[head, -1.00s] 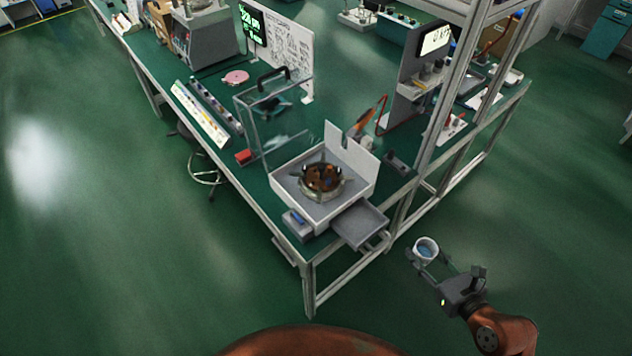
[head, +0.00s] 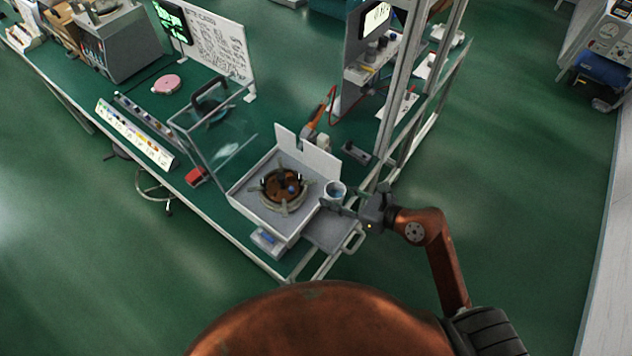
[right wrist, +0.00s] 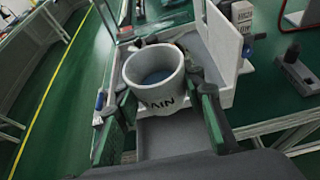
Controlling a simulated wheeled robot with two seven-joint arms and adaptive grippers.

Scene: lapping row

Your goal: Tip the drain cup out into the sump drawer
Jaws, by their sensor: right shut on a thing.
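The drain cup (head: 335,190) is white with bluish liquid inside. In the right wrist view the drain cup (right wrist: 157,78) stands close to upright between the two fingers, with part of its lettering showing. My right gripper (head: 345,198) is shut on it; the fingers also show in the right wrist view (right wrist: 160,108). The sump drawer (head: 330,232) is a grey tray pulled out from the front of the white lapping unit (head: 240,199). In the head view the cup appears over the drawer's upper end, near the unit's right wall. My left gripper is not in view.
A brown round lapping plate (head: 284,188) sits inside the white unit. A clear guard with a black handle (head: 210,92) stands open behind it. A metal frame post (head: 391,110) rises close to the right gripper. Open floor lies to the right.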

